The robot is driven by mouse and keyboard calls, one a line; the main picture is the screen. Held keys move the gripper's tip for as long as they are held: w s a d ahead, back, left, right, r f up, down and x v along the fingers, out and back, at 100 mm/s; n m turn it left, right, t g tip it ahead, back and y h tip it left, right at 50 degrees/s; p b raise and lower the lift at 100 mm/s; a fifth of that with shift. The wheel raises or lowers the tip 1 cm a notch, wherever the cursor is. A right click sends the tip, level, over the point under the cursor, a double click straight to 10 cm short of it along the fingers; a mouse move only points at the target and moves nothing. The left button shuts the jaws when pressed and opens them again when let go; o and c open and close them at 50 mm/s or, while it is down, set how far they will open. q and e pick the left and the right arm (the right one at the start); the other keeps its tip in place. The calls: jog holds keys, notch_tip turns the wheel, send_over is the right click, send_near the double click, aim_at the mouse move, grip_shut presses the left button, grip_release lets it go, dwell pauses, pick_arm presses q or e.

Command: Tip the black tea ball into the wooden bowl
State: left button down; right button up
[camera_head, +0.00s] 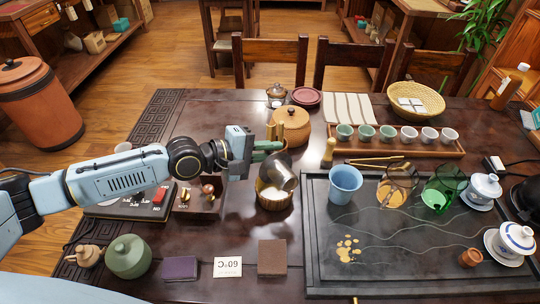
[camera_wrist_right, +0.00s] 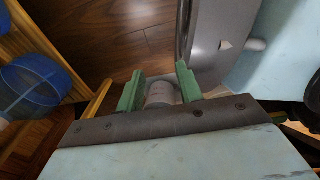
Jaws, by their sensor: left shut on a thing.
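My left gripper (camera_head: 268,150) is shut on a dark grey cup (camera_head: 280,173), which it holds tilted above the wooden bowl (camera_head: 275,206). The cup's mouth leans down to the right, and the cup hides the back of the bowl. The bowl is tan, stands on the table left of the black tray, and something pale shows inside it. I cannot make out a black tea ball in the cup or the bowl. My right gripper (camera_wrist_right: 159,88) shows only in the right wrist view, with its green fingers apart. A pale cylindrical part shows between or behind them.
A blue cup (camera_head: 345,184) stands close right of the bowl on the black tray (camera_head: 400,268). A lidded tan pot (camera_head: 291,127) stands behind. A brown block (camera_head: 272,257) and white card (camera_head: 228,267) lie in front.

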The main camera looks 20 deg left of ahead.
pick_arm(q)
jog(key=shift+w+f+b, duration=0.1)
jog(key=shift+f+b, duration=0.2)
jog(key=shift+b, duration=0.5)
jog(key=shift+a+n+b, duration=0.1)
jog(key=shift+n+b, duration=0.3)
jog(key=shift+b, duration=0.25)
jog(key=shift+w+f+b, duration=0.1)
jog(key=shift+f+b, duration=0.05)
jog(key=shift+b, duration=0.45)
jog(key=shift+a+f+g+h+b, duration=0.1)
jog(key=shift+g+h+b, duration=0.2)
jog(key=shift+b, duration=0.15)
jog(key=shift+w+f+n+b, duration=0.1)
jog(key=shift+n+b, duration=0.3)
jog(key=shift+b, duration=0.2)
jog(key=shift+a+f+b, duration=0.15)
jog(key=shift+b, duration=0.6)
jog(key=shift+w+n, duration=0.1)
jog(key=shift+n, duration=0.2)
pick_arm(e)
jog(key=w+r, duration=0.3)
jog(key=w, duration=0.5)
jog(key=w+r+t, duration=0.1)
jog(key=w+r, duration=0.3)
jog(key=w, duration=0.5)
jog(key=shift+w+a+m, duration=0.15)
jog(key=shift+a+m, duration=0.15)
jog(key=shift+a, duration=0.05)
